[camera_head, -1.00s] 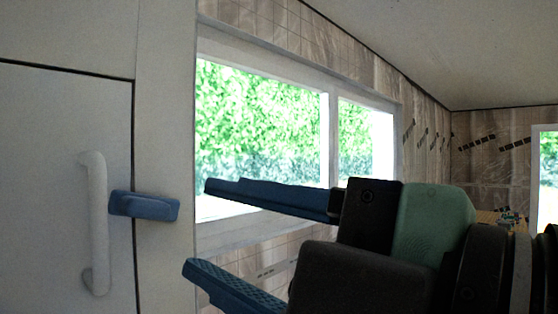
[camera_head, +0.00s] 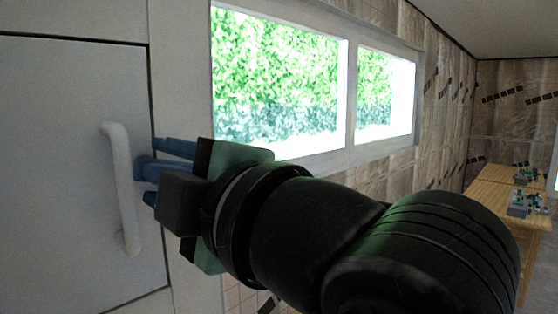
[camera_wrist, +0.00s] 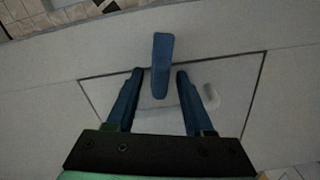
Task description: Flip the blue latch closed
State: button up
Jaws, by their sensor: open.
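The blue latch (camera_wrist: 163,60) is a short bar at the edge of the white door panel (camera_head: 70,180). It shows in the wrist view and, partly hidden by my gripper, in the head view (camera_head: 146,170). My gripper (camera_wrist: 160,74) is open, with its two blue fingers on either side of the latch's lower end in the wrist view. Small gaps show between the latch and both fingers. In the head view my gripper (camera_head: 154,171) reaches left to the latch from the right.
A white vertical handle (camera_head: 121,190) stands out from the door just left of the latch and close to my fingertips. A window (camera_head: 280,85) is behind my gripper. Wooden tables (camera_head: 490,190) with small items stand far right.

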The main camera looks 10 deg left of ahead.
jog(key=shift+w+a, duration=0.1)
grip_shut()
jog(key=shift+f, duration=0.1)
jog(key=n+b, duration=0.1)
jog(key=b, duration=0.1)
jog(key=shift+f+b, duration=0.4)
jog(key=shift+f+n+b, duration=0.1)
jog(key=shift+n+b, duration=1)
jog(key=shift+b, duration=0.05)
